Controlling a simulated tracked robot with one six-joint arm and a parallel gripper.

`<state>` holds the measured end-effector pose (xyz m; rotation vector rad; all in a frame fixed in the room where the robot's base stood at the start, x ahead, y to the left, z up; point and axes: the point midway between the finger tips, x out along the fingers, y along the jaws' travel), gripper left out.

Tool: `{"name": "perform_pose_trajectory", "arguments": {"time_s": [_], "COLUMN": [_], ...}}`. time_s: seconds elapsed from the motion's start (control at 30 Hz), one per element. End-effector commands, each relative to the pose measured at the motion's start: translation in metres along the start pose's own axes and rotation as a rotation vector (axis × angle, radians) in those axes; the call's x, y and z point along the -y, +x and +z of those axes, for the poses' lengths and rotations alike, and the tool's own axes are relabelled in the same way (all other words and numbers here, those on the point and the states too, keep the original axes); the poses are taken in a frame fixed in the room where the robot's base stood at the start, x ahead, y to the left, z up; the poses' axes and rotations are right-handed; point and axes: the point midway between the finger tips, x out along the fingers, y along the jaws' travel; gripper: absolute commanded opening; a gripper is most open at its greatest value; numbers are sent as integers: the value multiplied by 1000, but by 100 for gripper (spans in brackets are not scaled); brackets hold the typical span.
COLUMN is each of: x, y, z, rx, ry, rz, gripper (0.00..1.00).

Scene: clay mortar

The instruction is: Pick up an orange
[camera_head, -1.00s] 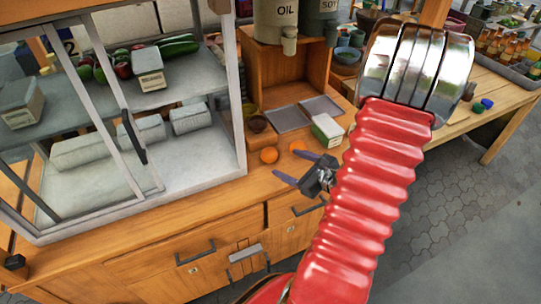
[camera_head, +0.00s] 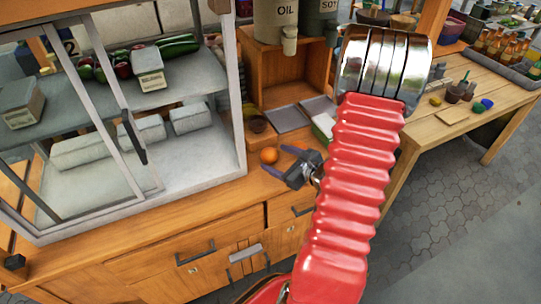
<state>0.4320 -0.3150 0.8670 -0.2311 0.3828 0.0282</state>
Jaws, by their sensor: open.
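An orange (camera_head: 268,155) sits on the wooden counter, to the right of the glass display case. My gripper (camera_head: 273,158) is open, with its two dark fingers pointing left toward this orange. The fingertips are right beside the orange, one above and one below its right side in the picture. I cannot tell whether they touch it. A sliver of a second orange thing (camera_head: 300,145) shows behind the upper finger, mostly hidden.
The glass display case (camera_head: 240,120) stands close on the left. My red arm hides part of the counter. The counter front has drawer handles (camera_head: 196,252).

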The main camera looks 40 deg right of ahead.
Motion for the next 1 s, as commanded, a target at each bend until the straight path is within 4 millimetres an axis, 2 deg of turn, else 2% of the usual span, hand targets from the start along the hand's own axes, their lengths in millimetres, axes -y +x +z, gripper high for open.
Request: {"name": "perform_pose_trajectory", "arguments": {"time_s": [0.1, 0.23, 0.77, 1.0], "x": [-1, 0, 0, 0], "y": [16, 24, 24, 24], "z": [0, 0, 0, 0], "rx": [0, 0, -1, -1], "ry": [0, -1, 0, 0], "rz": [3, 1, -1, -1], "gripper": [67, 67, 67, 52]}}
